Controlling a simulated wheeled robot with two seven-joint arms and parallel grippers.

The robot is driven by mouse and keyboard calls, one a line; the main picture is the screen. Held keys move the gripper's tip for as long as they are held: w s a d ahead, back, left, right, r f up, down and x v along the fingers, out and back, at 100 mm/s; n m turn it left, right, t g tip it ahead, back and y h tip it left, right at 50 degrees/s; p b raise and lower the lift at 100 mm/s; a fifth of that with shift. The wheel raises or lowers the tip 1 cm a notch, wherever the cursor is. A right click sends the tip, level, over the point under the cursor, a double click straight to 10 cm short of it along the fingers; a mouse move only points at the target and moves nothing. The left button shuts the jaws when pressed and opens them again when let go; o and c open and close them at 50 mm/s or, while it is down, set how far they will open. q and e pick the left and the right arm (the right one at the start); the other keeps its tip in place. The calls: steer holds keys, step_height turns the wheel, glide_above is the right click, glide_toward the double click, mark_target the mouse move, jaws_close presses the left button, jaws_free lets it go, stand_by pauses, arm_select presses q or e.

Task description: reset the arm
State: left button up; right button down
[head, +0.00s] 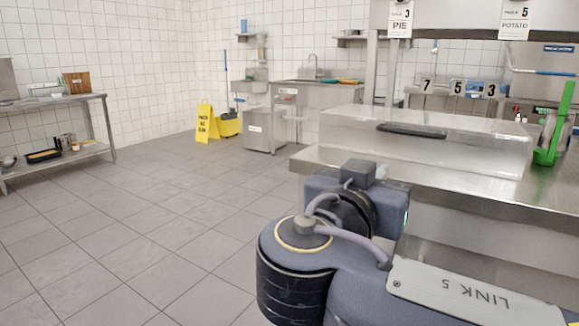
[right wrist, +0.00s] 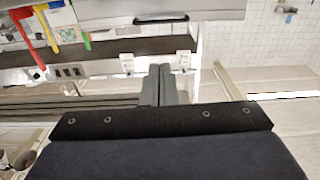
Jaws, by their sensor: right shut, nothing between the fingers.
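My right arm (head: 330,255) fills the lower right of the head view, bent in front of the steel counter. Its fingers cannot be made out there. In the right wrist view my right gripper (right wrist: 160,72) shows two grey fingers close together, shut with nothing between them. My left arm and left gripper are not in view.
A steel counter (head: 470,179) with a clear-lidded container (head: 430,143) and a green utensil (head: 553,125) stands close on the right. A yellow floor sign (head: 206,122) stands near a yellow mop bucket (head: 229,124). A steel shelf (head: 70,101) stands left. Tiled floor (head: 130,220) is clear.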

steer(key=s+d+f+n+g+y, duration=0.2)
steer(key=d+f+g, duration=0.2)
steer(key=d+f, duration=0.45)
steer(key=s+d+f+n+g+y, duration=0.2)
steer(key=d+f+g, duration=0.25)
steer(key=f, duration=0.65)
steer(key=s+a+f+g+y, duration=0.25)
steer(key=s+f+y, duration=0.65)
steer(key=s+f, duration=0.55)
step_height(320, 180, up, 36)
steer(key=w+a+t+p, duration=0.1)
steer(key=p, duration=3.5)
steer(key=shift+y+p, duration=0.3)
steer(key=shift+p, duration=0.1)
